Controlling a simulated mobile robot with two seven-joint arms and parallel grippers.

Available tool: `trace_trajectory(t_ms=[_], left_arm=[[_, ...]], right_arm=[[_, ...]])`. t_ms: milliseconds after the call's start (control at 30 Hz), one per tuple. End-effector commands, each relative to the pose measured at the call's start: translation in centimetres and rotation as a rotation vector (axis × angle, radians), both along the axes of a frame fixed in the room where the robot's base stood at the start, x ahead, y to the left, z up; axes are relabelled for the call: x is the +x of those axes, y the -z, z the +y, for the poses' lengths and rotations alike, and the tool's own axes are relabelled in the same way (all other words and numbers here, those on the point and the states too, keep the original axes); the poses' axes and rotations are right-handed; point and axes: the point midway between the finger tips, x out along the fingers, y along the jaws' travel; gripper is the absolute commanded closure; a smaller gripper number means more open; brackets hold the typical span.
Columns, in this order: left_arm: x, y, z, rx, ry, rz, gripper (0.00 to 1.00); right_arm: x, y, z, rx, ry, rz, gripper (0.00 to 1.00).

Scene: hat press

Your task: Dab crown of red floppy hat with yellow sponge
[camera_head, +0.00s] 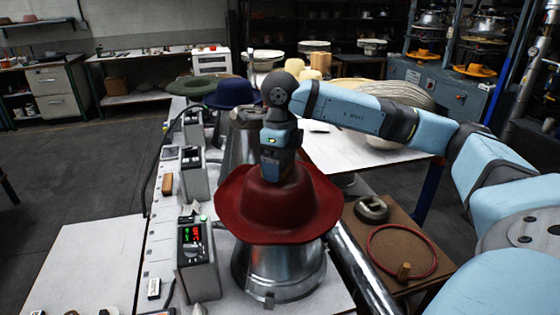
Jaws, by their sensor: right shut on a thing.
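The red floppy hat (278,213) sits brim down on a shiny metal press form (280,270) in the middle of the view. My right gripper (277,178) points down over its crown, with its lower end at or just above the top of the crown. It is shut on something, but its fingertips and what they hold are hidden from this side. I cannot make out a yellow sponge there. My left gripper is not in view.
A grey control box (197,258) with a lit display stands close left of the hat. A small tan block (167,184) lies farther left. A blue hat (231,93) and a green hat (193,86) are behind. A brown side table (405,262) holds a red ring (434,262).

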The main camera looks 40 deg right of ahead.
Motion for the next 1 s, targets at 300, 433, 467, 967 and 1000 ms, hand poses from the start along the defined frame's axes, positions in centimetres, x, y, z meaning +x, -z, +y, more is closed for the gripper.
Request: trace_trajectory(t_ms=[300, 433, 467, 967, 1000], left_arm=[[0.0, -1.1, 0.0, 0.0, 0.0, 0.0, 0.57], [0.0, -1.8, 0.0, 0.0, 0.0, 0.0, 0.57], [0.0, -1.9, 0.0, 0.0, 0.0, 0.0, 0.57], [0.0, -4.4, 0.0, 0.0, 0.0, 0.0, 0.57], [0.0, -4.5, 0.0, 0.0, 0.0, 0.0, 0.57]], right_arm=[[0.0, -1.5, 0.0, 0.0, -0.001, 0.002, 0.3], [0.0, -2.6, 0.0, 0.0, 0.0, 0.001, 0.3], [0.0, -2.8, 0.0, 0.0, 0.0, 0.001, 0.3], [0.0, -6.8, 0.0, 0.0, 0.0, 0.001, 0.3], [0.0, -7.0, 0.0, 0.0, -0.001, 0.001, 0.3]])
